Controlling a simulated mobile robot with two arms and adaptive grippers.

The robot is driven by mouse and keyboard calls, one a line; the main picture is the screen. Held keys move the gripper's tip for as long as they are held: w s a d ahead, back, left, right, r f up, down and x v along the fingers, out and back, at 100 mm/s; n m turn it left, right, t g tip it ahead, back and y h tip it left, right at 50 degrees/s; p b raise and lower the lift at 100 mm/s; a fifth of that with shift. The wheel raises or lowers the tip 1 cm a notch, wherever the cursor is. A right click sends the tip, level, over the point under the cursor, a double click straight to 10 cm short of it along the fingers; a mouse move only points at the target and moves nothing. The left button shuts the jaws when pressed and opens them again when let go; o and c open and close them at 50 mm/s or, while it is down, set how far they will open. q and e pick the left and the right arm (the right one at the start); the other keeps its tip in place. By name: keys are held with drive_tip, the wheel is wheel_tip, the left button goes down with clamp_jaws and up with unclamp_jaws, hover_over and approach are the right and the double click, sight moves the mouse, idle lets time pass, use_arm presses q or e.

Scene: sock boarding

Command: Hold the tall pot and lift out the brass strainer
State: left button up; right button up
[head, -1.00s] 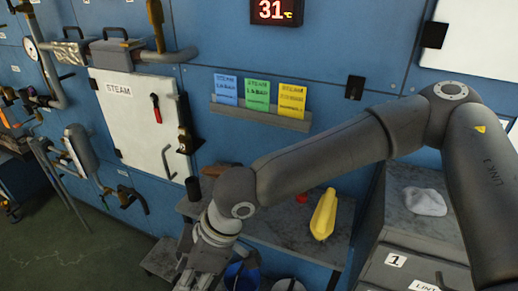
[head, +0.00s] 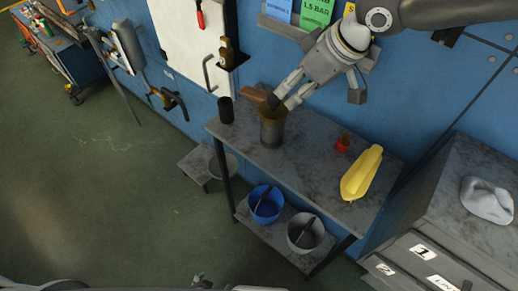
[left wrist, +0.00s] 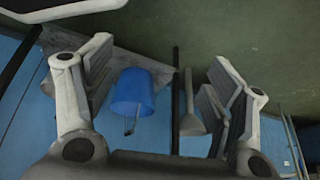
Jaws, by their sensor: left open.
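The tall pot (head: 272,132), a dark metal cylinder with a brownish rim, stands upright on the grey bench. My right gripper (head: 282,102) is over its mouth, fingertips pointing down at the rim. The fingers show a gap, but I cannot tell whether they grip anything. The brass strainer cannot be made out clearly; the brownish area at the pot's mouth is partly hidden by the fingers. My left gripper (left wrist: 158,70) is open and empty in the left wrist view, its fingers wide apart, away from the pot.
A blue bucket (head: 266,207) and a grey bucket (head: 304,234) sit on the lower shelf. Drawers (head: 425,262) stand right. Floor at left is clear.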

use_arm(q)
drive_tip(key=w+d+r+m+t+h, duration=0.15)
drive_tip(key=w+d+r+t, duration=0.25)
drive_tip(key=w+d+r, duration=0.45)
drive_tip(key=n+t+h, duration=0.2)
drive_tip(key=t+h, duration=0.1)
drive_tip(key=t, duration=0.5)
approach(268, 135)
drive_tip(key=x, duration=1.2)
drive_tip(key=shift+w, duration=0.4)
